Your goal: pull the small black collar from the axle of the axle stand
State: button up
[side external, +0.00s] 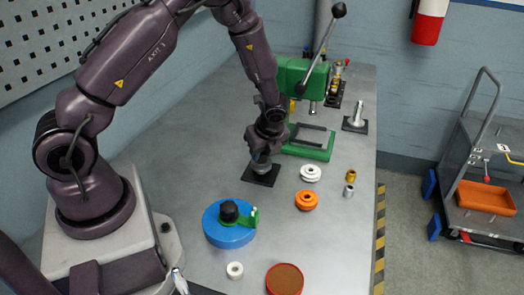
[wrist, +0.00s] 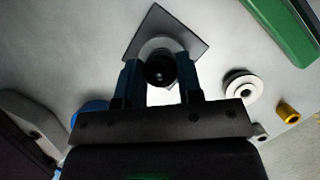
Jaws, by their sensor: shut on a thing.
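The axle stand is a dark square plate (side external: 255,178) in the middle of the table; it also shows in the wrist view (wrist: 190,38). A light grey round part (side external: 262,168) sits over the plate, just under my gripper. My gripper (side external: 263,154) points down over the stand. In the wrist view its two blue fingers (wrist: 159,70) are on either side of the small black collar (wrist: 160,72), shut on it. The axle is hidden under the collar and fingers. Whether the collar is still around the axle cannot be told.
A white pulley (side external: 311,173), an orange pulley (side external: 306,200) and small gold and grey bushings (side external: 350,176) lie to the right. A green press (side external: 308,148) stands behind. A blue round fixture (side external: 230,234) is in front. A second plate with a metal post (side external: 356,122) stands back right.

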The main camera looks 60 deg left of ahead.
jog(key=shift+r, duration=1.65)
dwell(0.4)
jog(key=shift+r, duration=0.75)
jog(key=shift+r, duration=2.05)
